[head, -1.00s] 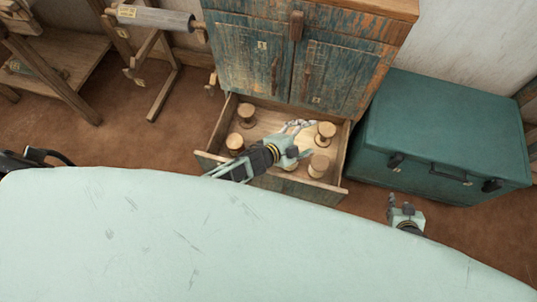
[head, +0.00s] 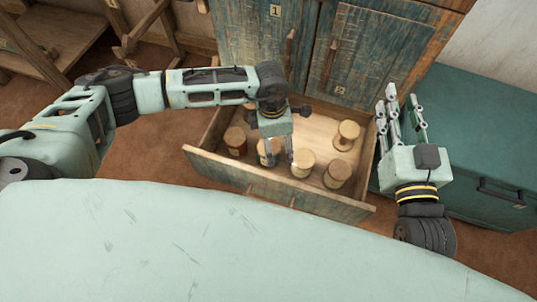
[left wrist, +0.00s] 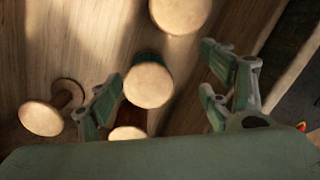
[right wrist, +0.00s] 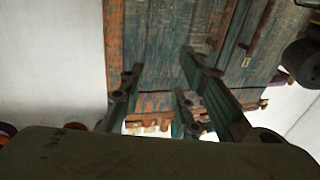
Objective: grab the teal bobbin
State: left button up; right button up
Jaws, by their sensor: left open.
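A bobbin with a pale round end and teal thread on its side (left wrist: 148,82) shows between the spread fingers of my left gripper (left wrist: 157,88) in the left wrist view. The fingers are apart; no contact shows. In the head view, my left gripper (head: 280,155) points down into the open drawer, over a bobbin (head: 266,151) it partly covers. Thread colours cannot be told there. My right gripper (head: 405,115) is open and empty, fingers up, right of the drawer; its fingers also show apart in the right wrist view (right wrist: 165,95).
The open wooden drawer (head: 233,171) holds several pale-ended bobbins, including ones at the right (head: 347,134) and front right (head: 337,174). One beside the teal bobbin has brown thread (left wrist: 127,132). A worn blue cabinet (head: 345,65) stands behind; a teal chest (head: 480,130) stands right.

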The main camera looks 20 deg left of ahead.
pick_arm(q)
jog(key=shift+w+a+f+t+y, duration=0.2)
jog(key=shift+a+f+y, duration=0.15)
jog(key=shift+a+f, duration=0.25)
jog(key=shift+w+a+f+t+y, duration=0.1)
jog(key=shift+w+a+f+y, duration=0.2)
jog(key=shift+a, duration=0.35)
notch_tip(320, 180, down, 2)
jog(key=shift+s+a+f+b, duration=0.1)
jog(key=shift+s+b, duration=0.05)
jog(key=shift+b, duration=0.3)
jog(key=shift+f, duration=0.45)
notch_tip(320, 180, down, 4)
jog(key=shift+f+b, duration=0.1)
jog(key=shift+b, duration=1)
jog(key=shift+f, duration=0.15)
pick_arm(e)
jog(key=s+r+t+y, duration=0.1)
jog(key=s+r+t, duration=0.1)
jog(key=r+t, duration=0.2)
jog(key=s+r+t+y, duration=0.2)
jog(key=s+r+t, duration=0.1)
jog(key=r, duration=0.6)
jog(key=shift+s+r+t, duration=0.2)
jog(key=shift+r+t, duration=0.05)
jog(key=shift+t, duration=0.35)
pick_arm(q)
jog(key=shift+c, duration=0.4)
pick_arm(e)
jog(key=shift+d, duration=0.1)
